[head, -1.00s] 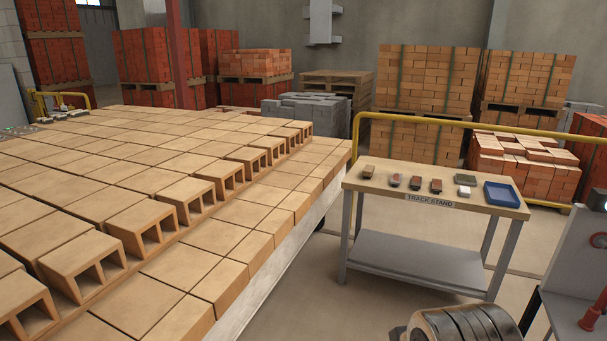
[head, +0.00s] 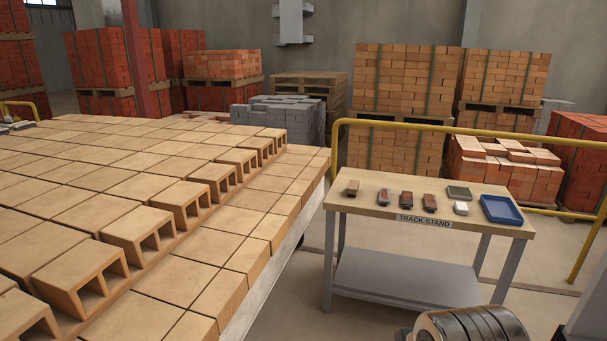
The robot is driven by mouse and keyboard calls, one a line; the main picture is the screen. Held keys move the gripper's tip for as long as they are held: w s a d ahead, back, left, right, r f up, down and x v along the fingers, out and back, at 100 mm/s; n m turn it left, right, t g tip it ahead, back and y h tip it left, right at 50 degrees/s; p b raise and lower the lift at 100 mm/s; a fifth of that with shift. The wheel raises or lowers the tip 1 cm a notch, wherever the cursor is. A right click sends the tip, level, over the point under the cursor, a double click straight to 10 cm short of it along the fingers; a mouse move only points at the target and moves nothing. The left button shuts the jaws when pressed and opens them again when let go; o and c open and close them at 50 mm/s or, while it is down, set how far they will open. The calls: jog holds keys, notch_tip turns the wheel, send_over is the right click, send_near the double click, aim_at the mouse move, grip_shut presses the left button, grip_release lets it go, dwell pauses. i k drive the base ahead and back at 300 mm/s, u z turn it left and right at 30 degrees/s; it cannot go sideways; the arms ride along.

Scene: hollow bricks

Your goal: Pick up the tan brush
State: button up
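A small tan block-shaped item (head: 352,187), likely the tan brush, lies at the left end of the top of the track stand (head: 370,208). It is too small to make out bristles. To its right lie a reddish-grey item (head: 383,192) and two dark red-brown items (head: 406,197) (head: 430,202), apart from each other. My gripper is not in view.
A long bed of tan hollow bricks (head: 150,230) fills the left. A yellow rail (head: 400,122) runs behind the stand.

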aim_at(352, 188)
jog(key=z, duration=0.05)
jog(key=i, duration=3.3)
jog(key=u, duration=0.2)
